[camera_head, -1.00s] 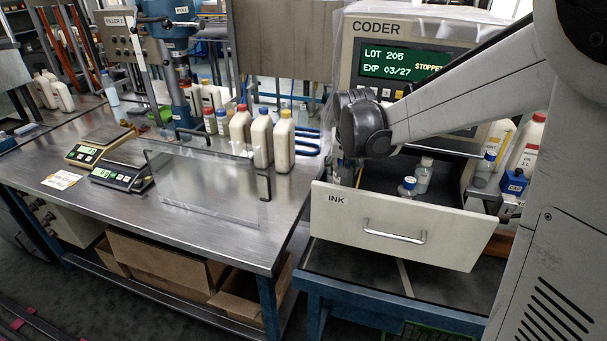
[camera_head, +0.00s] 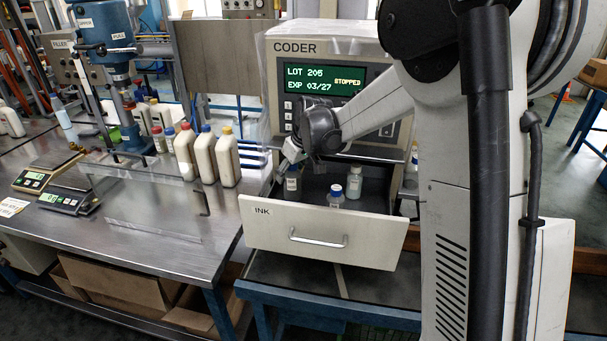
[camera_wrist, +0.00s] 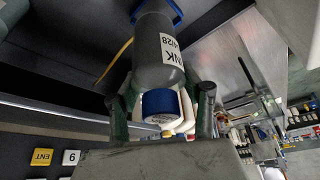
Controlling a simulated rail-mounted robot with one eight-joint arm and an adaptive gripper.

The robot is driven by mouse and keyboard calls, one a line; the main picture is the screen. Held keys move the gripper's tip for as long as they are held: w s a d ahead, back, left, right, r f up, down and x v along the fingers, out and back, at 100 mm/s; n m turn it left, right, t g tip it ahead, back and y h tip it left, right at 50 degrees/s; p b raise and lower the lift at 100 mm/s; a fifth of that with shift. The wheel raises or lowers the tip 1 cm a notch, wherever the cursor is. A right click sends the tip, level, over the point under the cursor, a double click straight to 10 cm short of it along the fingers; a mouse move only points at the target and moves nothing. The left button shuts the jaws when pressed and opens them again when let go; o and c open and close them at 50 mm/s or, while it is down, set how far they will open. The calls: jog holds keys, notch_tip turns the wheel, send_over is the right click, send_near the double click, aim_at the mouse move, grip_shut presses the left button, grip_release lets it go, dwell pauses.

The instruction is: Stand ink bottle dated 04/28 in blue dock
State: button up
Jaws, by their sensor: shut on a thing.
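The ink bottle (camera_wrist: 158,55) is grey with a blue cap and a white label; "NK" and "4/28" can be read in the wrist view. My gripper (camera_wrist: 166,98) is shut on it, with a finger on each side near the cap. A blue ring (camera_wrist: 176,14) shows around the bottle's far end; I cannot tell what it belongs to. In the head view my gripper (camera_head: 290,156) is at the left side of the open INK drawer (camera_head: 322,232), with the bottle (camera_head: 292,185) below it. I cannot identify a blue dock in the head view now.
The coder (camera_head: 325,85) stands behind. Left are the steel bench (camera_head: 130,235), a clear panel (camera_head: 150,205) and several white bottles (camera_head: 206,155).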

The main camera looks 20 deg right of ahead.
aim_at(296, 170)
jog(key=shift+w+a+f+n+g+y+b, duration=0.1)
jog(key=shift+w+a+f+n+b, duration=0.2)
jog(key=shift+f+b, duration=0.65)
jog(key=shift+w+a+f+n+g+y+b, duration=0.15)
jog(key=shift+w+f+n+b, duration=0.25)
jog(key=shift+f, duration=1.1)
jog(key=shift+w+a+f+n+g+y+b, duration=0.2)
jog(key=shift+f+n+b, duration=0.3)
jog(key=shift+f, duration=0.75)
jog(key=shift+f+b, duration=0.1)
jog(key=shift+b, duration=0.4)
jog(key=o, duration=1.4)
jog(key=shift+s, duration=0.1)
jog(key=v, duration=1.2)
jog(key=shift+s+a, duration=0.15)
jog(key=shift+a, duration=0.05)
